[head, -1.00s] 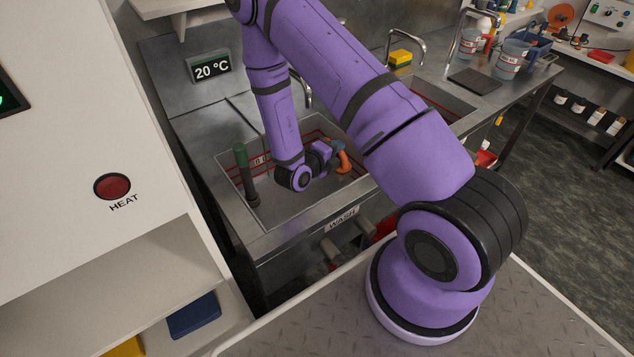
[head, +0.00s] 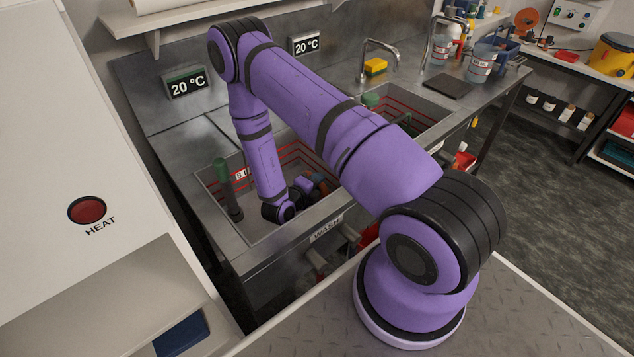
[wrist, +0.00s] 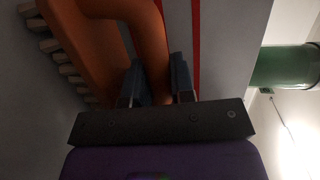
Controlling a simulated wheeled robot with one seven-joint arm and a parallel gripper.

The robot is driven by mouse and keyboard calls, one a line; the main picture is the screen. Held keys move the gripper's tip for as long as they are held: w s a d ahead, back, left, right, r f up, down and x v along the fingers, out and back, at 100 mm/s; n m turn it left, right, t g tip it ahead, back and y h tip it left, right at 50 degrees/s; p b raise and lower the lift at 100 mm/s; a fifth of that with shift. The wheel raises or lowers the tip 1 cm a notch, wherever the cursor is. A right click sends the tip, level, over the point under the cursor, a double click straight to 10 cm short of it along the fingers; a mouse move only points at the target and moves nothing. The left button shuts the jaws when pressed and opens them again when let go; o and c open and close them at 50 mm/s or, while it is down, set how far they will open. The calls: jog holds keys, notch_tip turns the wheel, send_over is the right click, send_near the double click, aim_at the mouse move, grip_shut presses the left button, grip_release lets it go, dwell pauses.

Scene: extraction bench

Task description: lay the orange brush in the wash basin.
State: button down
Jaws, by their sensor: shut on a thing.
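The orange brush (wrist: 80,45) fills the upper left of the wrist view, with pale bristles along its left side. Its looped handle runs down between the two fingers of my gripper (wrist: 156,85), which is shut on it. In the head view, my gripper (head: 318,183) is down inside the wash basin (head: 296,157), below the rim level, near its right side. The brush is mostly hidden there by my arm and the basin's front edge. I cannot tell whether it touches the basin floor.
A green-topped standpipe (head: 222,172) stands in the basin's left part, left of my arm. A second basin (head: 420,108) lies to the right, with a faucet (head: 380,55) and yellow sponge (head: 375,66) behind it. A white heater cabinet (head: 60,150) stands left.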

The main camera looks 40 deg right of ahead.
jog(key=c, duration=1)
grip_release()
jog(key=shift+f, duration=0.1)
jog(key=v, duration=0.7)
jog(key=shift+s+a+r, duration=0.1)
jog(key=shift+a+r, duration=0.1)
